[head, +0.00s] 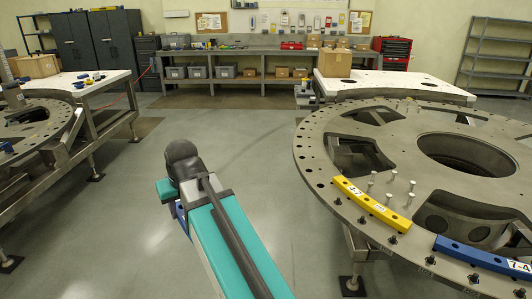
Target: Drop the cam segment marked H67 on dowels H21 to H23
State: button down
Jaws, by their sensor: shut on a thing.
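The large grey turret plate (318,170) is at the right, with holes around its rim. A yellow curved cam segment (361,198) labelled 4-7 lies along its near left rim. A blue curved segment (455,249) labelled 7-4 lies further right along the rim, cut off by the picture edge. Several pale upright dowels (412,186) stand just inside the yellow segment. No marks H67 or H21 to H23 are readable. My teal arm reaches up from the bottom middle, left of the plate.
Dark bolts (392,239) stand along the plate's near rim. A white-topped table (395,84) with a cardboard box stands behind the plate. Another worktable (92,82) with a round plate is at the left. A workbench lines the back wall. The floor between is clear.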

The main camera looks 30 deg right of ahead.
jog(key=s+d+f+p, duration=0.1)
jog(key=s+d+p, duration=0.15)
jog(key=d, duration=1.35)
jog(key=s+d+f+p, duration=0.1)
jog(key=s+d+p, duration=0.15)
jog(key=d, duration=1.45)
jog(key=s+d+f+p, duration=0.1)
jog(key=s+d+p, duration=0.1)
jog(key=s+d, duration=0.8)
jog(key=s+d+f+p, duration=0.1)
jog(key=s+d+p, duration=0.2)
jog(key=s+d, duration=0.6)
jog(key=d, duration=0.6)
jog(key=shift+s+f, duration=0.4)
jog(key=shift+d+f, duration=0.1)
jog(key=shift+f, duration=0.3)
jog(key=shift+f+b, duration=2.25)
jog(key=shift+f, duration=1.7)
jog(key=shift+f, duration=0.25)
